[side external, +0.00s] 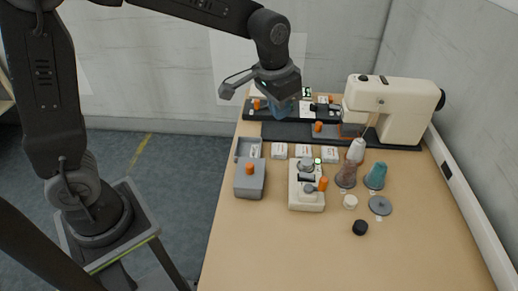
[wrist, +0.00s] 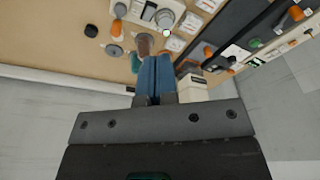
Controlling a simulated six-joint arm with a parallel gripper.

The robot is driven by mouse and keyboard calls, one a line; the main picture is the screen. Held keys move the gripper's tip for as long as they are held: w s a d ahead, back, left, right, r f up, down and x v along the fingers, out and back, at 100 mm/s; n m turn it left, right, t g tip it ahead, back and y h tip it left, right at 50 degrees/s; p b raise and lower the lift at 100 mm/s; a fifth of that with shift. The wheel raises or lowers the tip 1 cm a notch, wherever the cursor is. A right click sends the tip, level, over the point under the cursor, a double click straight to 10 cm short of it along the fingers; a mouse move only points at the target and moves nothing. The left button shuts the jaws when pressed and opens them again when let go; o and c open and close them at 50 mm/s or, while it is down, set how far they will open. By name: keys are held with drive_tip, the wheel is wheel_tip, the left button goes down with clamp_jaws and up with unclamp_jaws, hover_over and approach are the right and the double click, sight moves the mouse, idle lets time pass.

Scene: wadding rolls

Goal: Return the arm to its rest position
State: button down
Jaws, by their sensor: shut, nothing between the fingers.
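My gripper (side external: 283,108) is above the far end of the wooden table, over the dark strip at the back. Its blue fingers are partly hidden behind the wrist in the side view. In the wrist view the two blue fingers of my gripper (wrist: 156,62) lie side by side, shut, with nothing seen between them. My arm reaches in from the upper left and bends down at the wrist.
A cream sewing machine (side external: 400,105) stands right of my gripper. A grey box with an orange knob (side external: 250,181), a cream device (side external: 306,201), thread cones (side external: 375,177) and a black cap (side external: 360,228) stand nearer. The table front is clear; walls border the back and right.

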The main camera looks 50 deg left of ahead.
drive_tip(key=s+a+r+n+t, duration=0.1)
drive_tip(key=s+a+r, duration=0.1)
drive_tip(key=s, duration=0.8)
drive_tip(key=s+a+r+t, duration=0.2)
drive_tip(key=s+a, duration=0.2)
drive_tip(key=s, duration=0.6)
drive_tip(key=shift+r+n+t, duration=0.3)
drive_tip(key=shift+n, duration=0.1)
